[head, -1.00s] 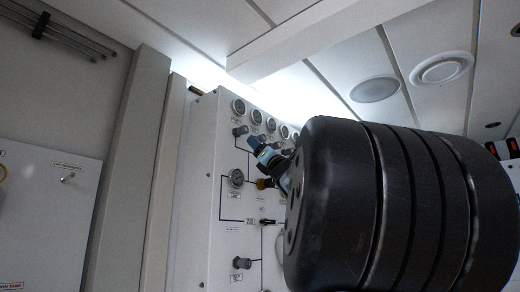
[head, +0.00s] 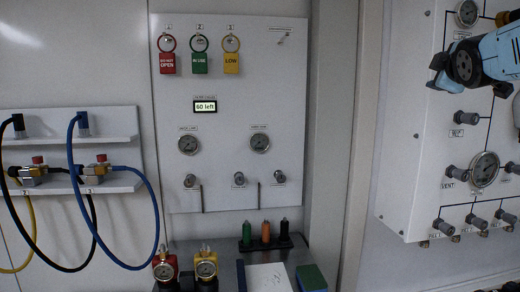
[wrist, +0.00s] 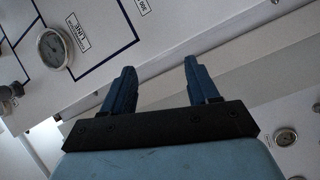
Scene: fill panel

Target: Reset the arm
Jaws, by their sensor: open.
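My gripper (head: 437,72) shows at the right edge of the head view, light blue and dark, in front of the upper part of the right-hand gauge panel (head: 405,140). In the wrist view its two blue fingers (wrist: 160,84) stand well apart with nothing between them. Behind them are a white panel with a gauge (wrist: 54,47) labelled LINE and a grey strip. The fingers look clear of the panel, but I cannot tell the exact gap. Most of my arm is outside the head view.
The right panel carries gauges (head: 484,169) and jutting knobs (head: 466,117). A wall board (head: 226,100) holds red, green and yellow tags. Hoses (head: 150,195) hang from shelves (head: 122,180) at left. A bench (head: 222,255) below holds red and yellow gauge units and several coloured bottles.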

